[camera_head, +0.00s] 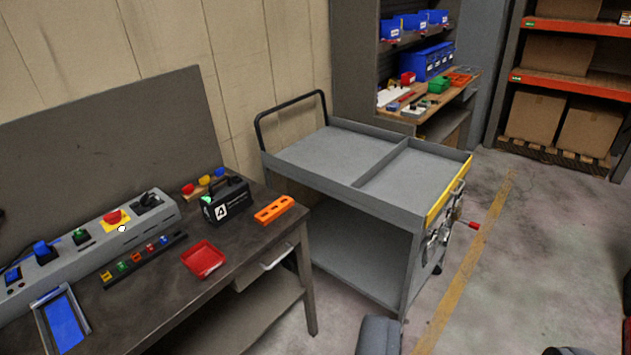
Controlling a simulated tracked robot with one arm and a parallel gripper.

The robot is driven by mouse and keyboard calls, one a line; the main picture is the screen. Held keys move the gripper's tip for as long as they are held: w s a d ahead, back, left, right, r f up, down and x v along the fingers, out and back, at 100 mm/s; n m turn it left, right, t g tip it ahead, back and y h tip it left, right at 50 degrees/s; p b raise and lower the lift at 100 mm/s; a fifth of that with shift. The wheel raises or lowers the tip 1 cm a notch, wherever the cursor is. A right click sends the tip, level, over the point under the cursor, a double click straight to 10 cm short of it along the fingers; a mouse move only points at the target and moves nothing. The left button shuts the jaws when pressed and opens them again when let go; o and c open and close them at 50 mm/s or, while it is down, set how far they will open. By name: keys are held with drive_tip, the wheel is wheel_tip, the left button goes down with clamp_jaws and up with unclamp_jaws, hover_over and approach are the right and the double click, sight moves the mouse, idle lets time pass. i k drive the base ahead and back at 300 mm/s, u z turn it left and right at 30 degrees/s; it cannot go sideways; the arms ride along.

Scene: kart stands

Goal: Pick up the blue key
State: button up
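A small blue piece (164,240) sits at the right end of a dark strip (142,262) on the workbench. It looks like the blue key, but it is too small to be sure. Yellow, green, orange and red pieces sit in the same strip. Blue parts also show on the grey switch panel (130,237) behind: a blue switch (42,249) and another blue part (12,275) at far left. My gripper's fingers are not in view.
The workbench (225,262) also holds a red tray (203,259), a black case (227,203), an orange block (274,209) and a blue-bottomed tray (63,320). A grey cart (330,150) stands to its right. Open floor (500,270) lies right of the cart.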

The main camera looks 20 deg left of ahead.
sight(219, 172)
drive_tip(key=u, duration=0.15)
drive_tip(key=i, duration=1.45)
drive_tip(key=u, duration=0.55)
drive_tip(key=i, duration=1.5)
drive_tip(key=u, duration=0.35)
